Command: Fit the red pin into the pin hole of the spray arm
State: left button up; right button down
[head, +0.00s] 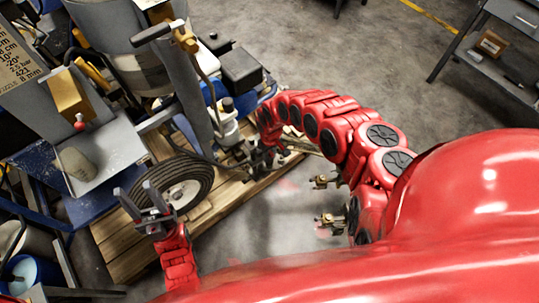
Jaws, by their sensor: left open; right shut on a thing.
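The line striper, with a black-tyred wheel (180,184), stands on a wooden pallet. My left gripper (145,203) is open and empty, with its two fingers in front of the wheel's lower left side. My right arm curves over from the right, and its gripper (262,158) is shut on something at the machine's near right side. What it holds is too small and dark to make out; I cannot tell whether it is the red pin. Thin rods (302,146) run right from there behind my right arm. The pin hole cannot be made out.
Two brass-coloured fittings (325,220) show left of my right arm. A dark cart (490,50) is at the upper right. The concrete floor between is clear.

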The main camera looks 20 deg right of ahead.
jog(key=shift+f, duration=0.3)
dwell(0.6)
jog(key=shift+r, duration=0.3)
dwell(0.3)
jog(key=shift+p, duration=0.4)
dwell(1.4)
jog(key=shift+f, duration=0.3)
dwell(1.0)
jog(key=shift+r, duration=0.3)
jog(key=shift+c, duration=1.6)
grip_release()
jog(key=shift+r, duration=0.15)
